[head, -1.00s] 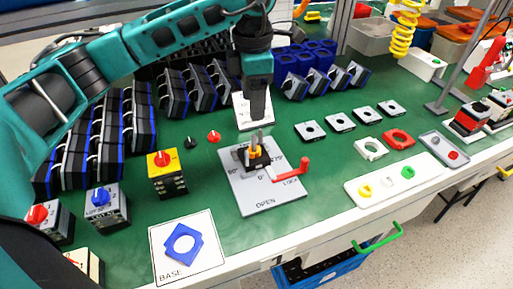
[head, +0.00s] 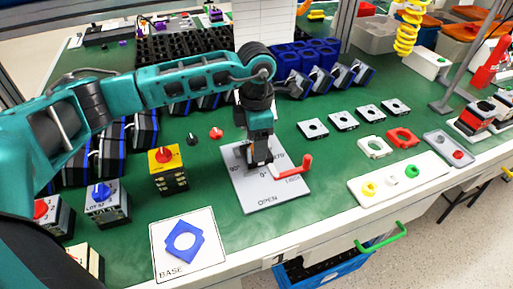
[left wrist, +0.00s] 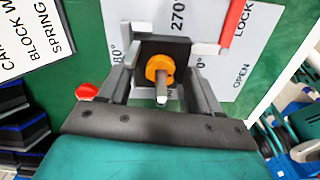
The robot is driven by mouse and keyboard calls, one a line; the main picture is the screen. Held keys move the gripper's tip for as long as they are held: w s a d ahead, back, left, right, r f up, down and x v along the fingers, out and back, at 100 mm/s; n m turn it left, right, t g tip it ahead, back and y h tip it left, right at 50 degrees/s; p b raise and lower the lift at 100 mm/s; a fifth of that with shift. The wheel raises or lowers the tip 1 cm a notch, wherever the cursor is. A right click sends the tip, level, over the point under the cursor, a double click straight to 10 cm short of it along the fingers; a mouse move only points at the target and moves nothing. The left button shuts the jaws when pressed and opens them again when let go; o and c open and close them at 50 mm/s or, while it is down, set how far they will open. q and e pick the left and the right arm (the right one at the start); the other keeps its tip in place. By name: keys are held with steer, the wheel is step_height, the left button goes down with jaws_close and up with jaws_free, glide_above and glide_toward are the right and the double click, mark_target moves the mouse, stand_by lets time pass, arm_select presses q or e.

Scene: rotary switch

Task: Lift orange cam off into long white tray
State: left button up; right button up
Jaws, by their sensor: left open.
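The orange cam (left wrist: 152,64) sits around a metal shaft on the black block (left wrist: 180,44) in the left wrist view. In the head view it is hidden behind my gripper. My left gripper (head: 258,166) is open and points down over the block on the grey plate (head: 250,196). In the left wrist view, the fingers of my left gripper (left wrist: 167,45) stand on both sides of the cam, apart from it. The long white tray (head: 425,178) lies at the right front with a yellow, a white and a green piece on it. My right gripper is not in view.
A red lever (head: 296,168) sticks out on the right of the grey plate. A yellow switch block (head: 168,172) stands to its left, a BASE card (head: 205,260) in front. Square frames (head: 344,121) lie at the back right. Green table shows between plate and tray.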

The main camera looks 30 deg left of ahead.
arm_select(q)
steer(key=shift+c, duration=0.2)
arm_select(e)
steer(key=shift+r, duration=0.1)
arm_select(q)
jaws_close()
steer(key=shift+r, duration=0.1)
step_height(320, 180, up, 20)
steer(key=p, duration=0.1)
steer(key=shift+p, duration=0.35)
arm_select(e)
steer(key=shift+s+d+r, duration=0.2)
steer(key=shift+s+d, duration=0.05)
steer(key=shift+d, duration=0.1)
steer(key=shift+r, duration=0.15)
